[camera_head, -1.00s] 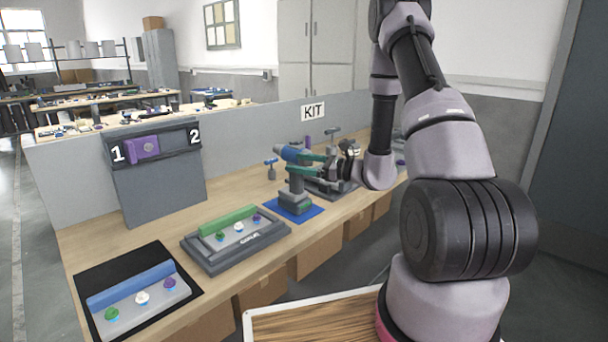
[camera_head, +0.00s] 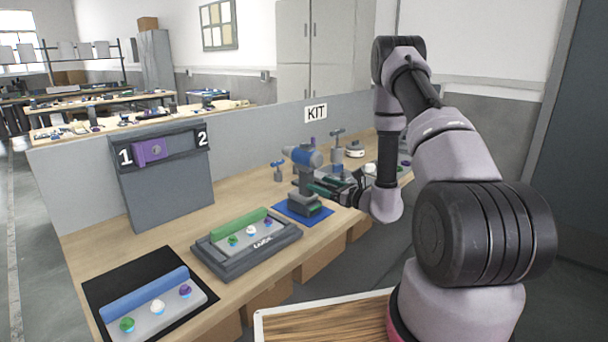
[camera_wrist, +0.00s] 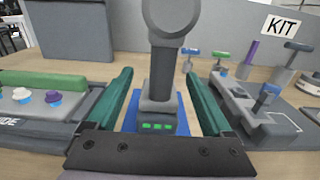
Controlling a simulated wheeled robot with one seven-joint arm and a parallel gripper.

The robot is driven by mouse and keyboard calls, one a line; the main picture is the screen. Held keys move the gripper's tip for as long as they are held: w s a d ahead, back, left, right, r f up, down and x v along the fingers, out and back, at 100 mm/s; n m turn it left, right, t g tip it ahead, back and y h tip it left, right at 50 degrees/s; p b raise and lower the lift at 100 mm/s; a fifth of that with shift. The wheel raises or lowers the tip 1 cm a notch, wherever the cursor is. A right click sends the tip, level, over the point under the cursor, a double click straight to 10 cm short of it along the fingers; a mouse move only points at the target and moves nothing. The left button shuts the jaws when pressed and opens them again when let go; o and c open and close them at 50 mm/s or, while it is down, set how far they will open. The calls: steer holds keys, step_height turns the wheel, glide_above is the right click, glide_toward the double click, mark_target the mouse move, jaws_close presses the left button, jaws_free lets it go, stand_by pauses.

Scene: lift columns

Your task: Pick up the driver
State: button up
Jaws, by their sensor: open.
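The driver (camera_head: 305,180) is a grey and blue power tool standing upright on a blue mat (camera_head: 283,207) on the bench. In the wrist view its dark handle (camera_wrist: 163,75) and its base with green lights (camera_wrist: 157,124) stand between the green fingers. My gripper (camera_head: 318,187) is open, at about the height of the handle, with one finger on each side of it in the wrist view (camera_wrist: 160,85). I see a gap between each finger and the handle. The top of the driver is cut off in the wrist view.
A grey tray (camera_head: 215,264) with a green bar and small coloured knobs lies left of the driver. A black mat (camera_head: 105,285) with a blue-barred block is at front left. A kit tray (camera_wrist: 268,133) with tools is close on the right. A panel marked 1 and 2 (camera_head: 165,190) stands behind.

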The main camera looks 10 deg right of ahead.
mark_target(305, 176)
steer(key=x, duration=0.8)
steer(key=shift+w+d+r, duration=0.15)
steer(key=shift+w+r, duration=0.05)
steer(key=shift+w, duration=0.05)
jaws_close()
stand_by(1.1)
